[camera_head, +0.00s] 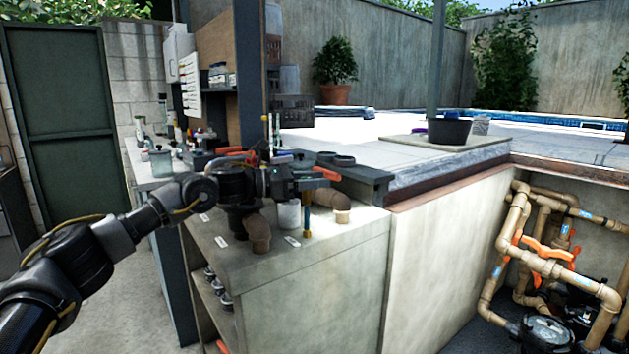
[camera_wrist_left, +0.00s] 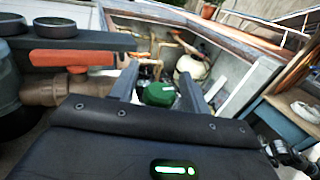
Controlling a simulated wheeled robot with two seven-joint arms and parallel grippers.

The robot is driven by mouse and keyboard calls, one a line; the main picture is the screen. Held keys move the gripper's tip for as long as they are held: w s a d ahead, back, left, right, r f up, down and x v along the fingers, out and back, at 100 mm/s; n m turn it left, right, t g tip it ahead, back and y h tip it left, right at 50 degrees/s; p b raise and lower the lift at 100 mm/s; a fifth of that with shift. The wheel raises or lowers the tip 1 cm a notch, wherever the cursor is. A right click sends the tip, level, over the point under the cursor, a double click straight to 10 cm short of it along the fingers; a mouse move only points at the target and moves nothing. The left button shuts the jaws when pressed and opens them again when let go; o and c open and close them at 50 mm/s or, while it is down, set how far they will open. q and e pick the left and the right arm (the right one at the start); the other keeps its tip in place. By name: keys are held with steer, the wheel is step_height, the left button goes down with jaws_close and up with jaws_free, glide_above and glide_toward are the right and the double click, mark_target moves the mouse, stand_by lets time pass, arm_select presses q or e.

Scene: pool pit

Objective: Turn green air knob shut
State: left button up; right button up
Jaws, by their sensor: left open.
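The green knob (camera_wrist_left: 159,94) shows in the left wrist view as a round cap with a pale mark on top. It lies between the two fingers of my left gripper (camera_wrist_left: 158,88), with one finger to each side. I cannot tell whether either finger touches it. The left gripper (camera_head: 308,181) is open. In the head view it is over the workbench, among dark valve parts with orange handles, and I cannot make out the green knob there.
An orange valve handle (camera_wrist_left: 72,57) and tan pipe fitting (camera_wrist_left: 55,90) stand close left of the gripper in the wrist view. The bench (camera_head: 310,250) carries tan elbows (camera_head: 257,233). A pit with tan pipes (camera_head: 545,265) is at right. Floor at left is clear.

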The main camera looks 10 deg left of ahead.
arm_select(q)
steer(key=shift+a, duration=0.1)
steer(key=v, duration=1)
steer(key=shift+s+a, duration=0.2)
steer(key=shift+a, duration=0.1)
arm_select(e)
steer(key=shift+w+a+r+t, duration=0.15)
steer(key=shift+w+a+t, duration=0.1)
steer(key=shift+w+t, duration=0.25)
steer(key=shift+w, duration=0.15)
